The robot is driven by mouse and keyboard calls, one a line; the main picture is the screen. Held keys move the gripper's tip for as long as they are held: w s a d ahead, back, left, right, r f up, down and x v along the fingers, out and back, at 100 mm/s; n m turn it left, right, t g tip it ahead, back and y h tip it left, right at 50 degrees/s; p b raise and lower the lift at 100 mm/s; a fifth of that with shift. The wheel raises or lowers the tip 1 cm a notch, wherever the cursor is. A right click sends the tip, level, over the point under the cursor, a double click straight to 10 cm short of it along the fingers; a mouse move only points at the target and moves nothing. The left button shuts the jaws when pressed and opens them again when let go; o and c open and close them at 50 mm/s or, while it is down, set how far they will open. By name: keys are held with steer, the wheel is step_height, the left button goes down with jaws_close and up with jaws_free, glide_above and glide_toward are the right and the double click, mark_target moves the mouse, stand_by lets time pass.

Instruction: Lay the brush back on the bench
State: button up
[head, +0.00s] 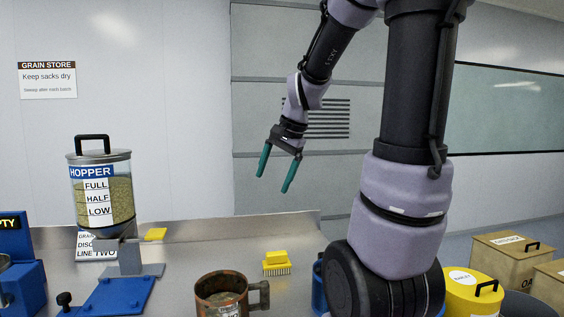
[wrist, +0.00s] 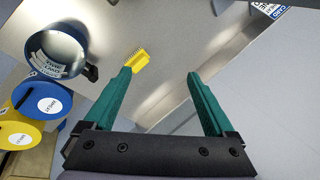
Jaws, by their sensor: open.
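The yellow brush (head: 276,263) lies on the metal bench (head: 190,262) in the head view, with its bristles along the lower side. It also shows in the wrist view (wrist: 137,61), just beyond the tip of the left finger and apart from it. My gripper (head: 273,184) hangs above the bench with its two green fingers spread and nothing between them. In the wrist view my gripper (wrist: 158,72) is also open and empty over bare bench.
A copper mug (head: 222,296) stands left of the brush in the head view. A grain hopper (head: 101,190) stands at the left above a blue base (head: 122,296). A yellow lidded container (head: 472,292) and wooden boxes (head: 500,262) are at the right. The bench's middle is clear.

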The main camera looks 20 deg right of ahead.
steer(key=s+a+r+n+t, duration=0.1)
steer(key=s+r+n, duration=0.2)
steer(key=s, duration=0.3)
steer(key=s+a+r+n+t, duration=0.2)
steer(key=s+r+n, duration=0.1)
steer(key=s, duration=0.3)
steer(key=shift+s+n, duration=0.3)
steer(key=shift+a, duration=0.1)
stand_by(0.4)
